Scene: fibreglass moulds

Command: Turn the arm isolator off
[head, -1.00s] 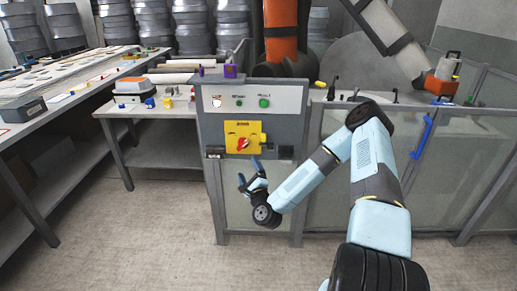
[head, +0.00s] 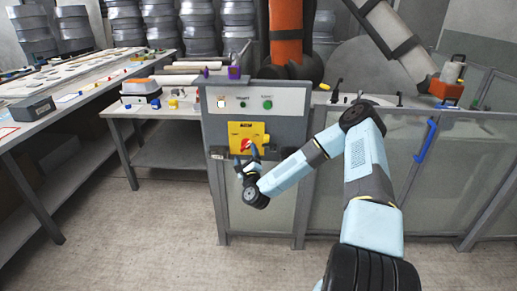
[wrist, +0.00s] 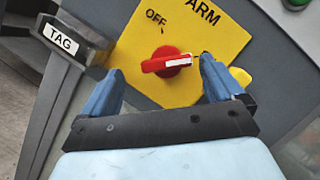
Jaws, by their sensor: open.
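The arm isolator is a yellow plate (wrist: 197,38) marked "ARM" and "OFF" with a red rotary handle (wrist: 167,64). In the wrist view the handle lies roughly crosswise, its white-marked end pointing right, away from the "OFF" mark. In the head view the yellow plate (head: 258,131) is on the front of a grey cabinet, partly covered by my gripper. My gripper (wrist: 157,78) is open, its two blue fingers on either side of the handle and apart from it. In the head view my gripper (head: 248,162) is at the plate's lower edge.
A grey holder with a "TAG" label (wrist: 62,40) is left of the plate. Indicator buttons (head: 267,104) sit above it on the cabinet panel (head: 290,99). A blue handle (head: 425,140) is on the fence at right. The floor (head: 150,235) at front left is clear.

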